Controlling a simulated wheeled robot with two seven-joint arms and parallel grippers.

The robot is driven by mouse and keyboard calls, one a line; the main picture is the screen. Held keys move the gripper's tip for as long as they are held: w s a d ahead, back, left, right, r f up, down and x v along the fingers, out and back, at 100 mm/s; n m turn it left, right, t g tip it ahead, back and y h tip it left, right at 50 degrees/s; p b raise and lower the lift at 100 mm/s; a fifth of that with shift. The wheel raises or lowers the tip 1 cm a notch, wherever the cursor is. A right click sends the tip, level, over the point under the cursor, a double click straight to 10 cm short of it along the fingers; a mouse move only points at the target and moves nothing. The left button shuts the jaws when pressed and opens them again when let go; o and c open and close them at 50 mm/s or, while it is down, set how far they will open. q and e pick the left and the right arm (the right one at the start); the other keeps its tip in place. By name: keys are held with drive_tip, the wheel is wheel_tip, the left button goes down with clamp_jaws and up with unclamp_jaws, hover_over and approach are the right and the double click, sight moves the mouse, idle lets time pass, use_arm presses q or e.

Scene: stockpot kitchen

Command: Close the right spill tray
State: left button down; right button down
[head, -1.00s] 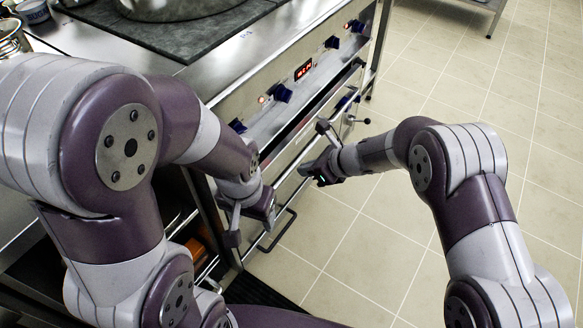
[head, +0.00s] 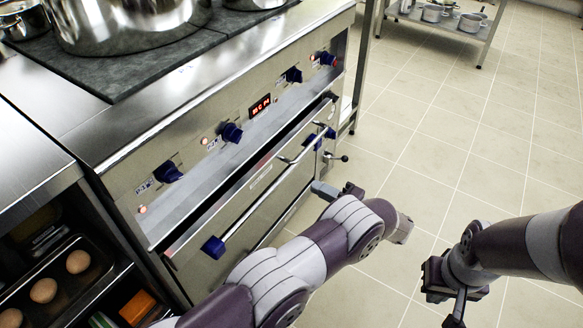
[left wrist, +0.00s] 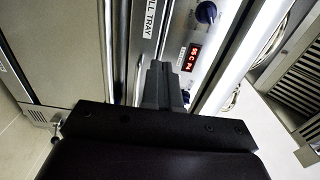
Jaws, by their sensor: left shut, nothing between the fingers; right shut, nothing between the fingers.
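The spill tray front (head: 262,174) is a long steel strip with a white label, below the stove's control panel. A dark gap runs along its upper edge, and it seems to stand out from the panel; how far I cannot tell. In the left wrist view, the label ending in "LL TRAY" (left wrist: 150,20) is beside my fingers. My left gripper (head: 324,188), shut and empty, is near the stove front's right half, partly behind my arm; its fingers (left wrist: 160,72) point toward the stove front. Contact is unclear. My right gripper (head: 447,285) is shut and empty, over the floor, away from the stove.
A bar handle (head: 265,195) and blue knobs (head: 231,132) stick out from the stove front. A large pot (head: 130,25) stands on top. Eggs on a dark tray (head: 60,285) sit in the left shelf. Open tiled floor (head: 455,130) lies right, with a shelf (head: 450,30) behind.

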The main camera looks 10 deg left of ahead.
sight(267, 164)
use_arm(q)
drive_tip(key=b+x, duration=0.1)
drive_tip(key=x, duration=0.3)
drive_tip(key=b+x, duration=0.1)
drive_tip(key=x, duration=0.4)
drive_tip(key=b+x, duration=0.1)
drive_tip(key=x, duration=0.3)
drive_tip(key=shift+s+a, duration=0.15)
drive_tip(key=shift+a, duration=0.4)
drive_tip(key=shift+r, duration=0.1)
drive_tip(key=shift+a+r+p, duration=0.1)
drive_tip(key=shift+a+p, duration=0.2)
drive_tip(key=shift+a, duration=0.05)
drive_tip(key=shift+p+x, duration=0.35)
drive_tip(key=shift+x, duration=0.6)
